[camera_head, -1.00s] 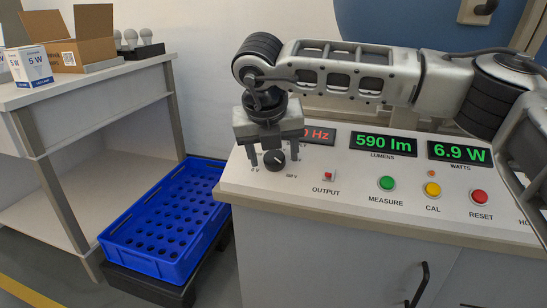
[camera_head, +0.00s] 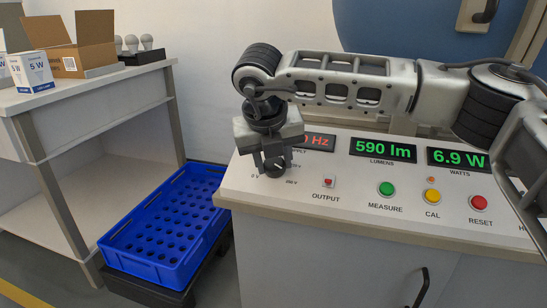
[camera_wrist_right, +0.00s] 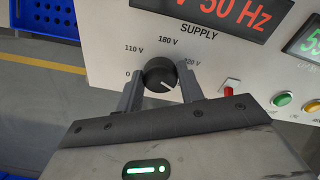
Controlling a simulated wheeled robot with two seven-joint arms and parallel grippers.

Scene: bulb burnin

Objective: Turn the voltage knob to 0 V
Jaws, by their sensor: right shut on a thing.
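The black voltage knob (camera_head: 276,170) is on the sloped panel of the white console, at its left end. It also shows in the wrist view (camera_wrist_right: 160,73), with printed marks for 0, 110 V, 180 V and 220 V around it. The right finger hides part of the scale. My left gripper is not in view.
The SUPPLY display (camera_wrist_right: 220,10) is beside the knob. A blue crate (camera_head: 140,263) stands low at the left.

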